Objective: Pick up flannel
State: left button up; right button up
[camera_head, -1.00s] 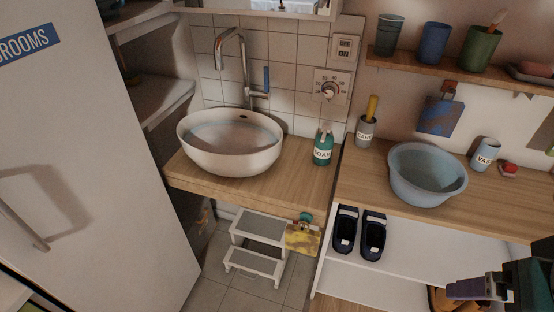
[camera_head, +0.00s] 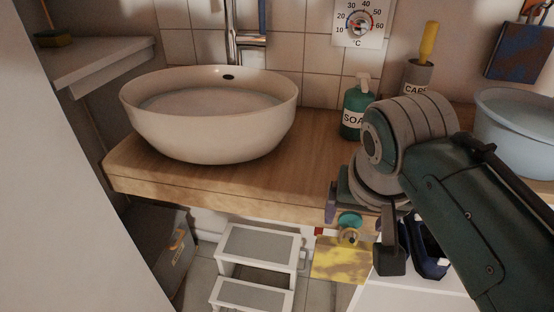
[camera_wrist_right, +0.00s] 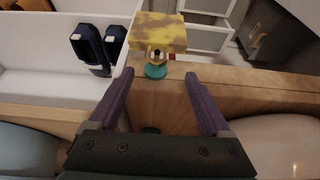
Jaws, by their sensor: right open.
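A yellow, brown-blotched cloth, which looks like the flannel (camera_head: 341,262), hangs below the front edge of the wooden counter from a teal round holder (camera_head: 349,221). In the right wrist view the flannel (camera_wrist_right: 158,30) and the teal holder (camera_wrist_right: 156,70) lie just beyond the fingertips, roughly centred between them. My right gripper (camera_head: 361,222) is open and empty at the counter edge, just above the flannel; its purple fingers (camera_wrist_right: 157,76) stand wide apart. The arm hides part of the counter behind it. My left gripper is not in view.
The counter (camera_head: 230,185) carries a white basin (camera_head: 210,135) and a teal soap bottle (camera_head: 353,112) close to my right arm. A light blue bowl (camera_head: 520,125) is at the right. A white step stool (camera_head: 255,250) stands below. Dark blue slippers (camera_head: 432,258) sit on a low shelf.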

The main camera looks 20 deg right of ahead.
aim_at(351, 232)
jog(key=b+x, duration=0.1)
jog(key=x, duration=0.2)
jog(key=shift+s+d+f, duration=0.1)
jog(key=shift+s+f, duration=0.05)
jog(key=shift+f, duration=0.05)
jog(key=b+x, duration=0.3)
jog(key=x, duration=0.2)
jog(key=shift+d, duration=0.2)
jog(key=shift+r, duration=0.1)
jog(key=shift+c, duration=0.4)
grip_shut()
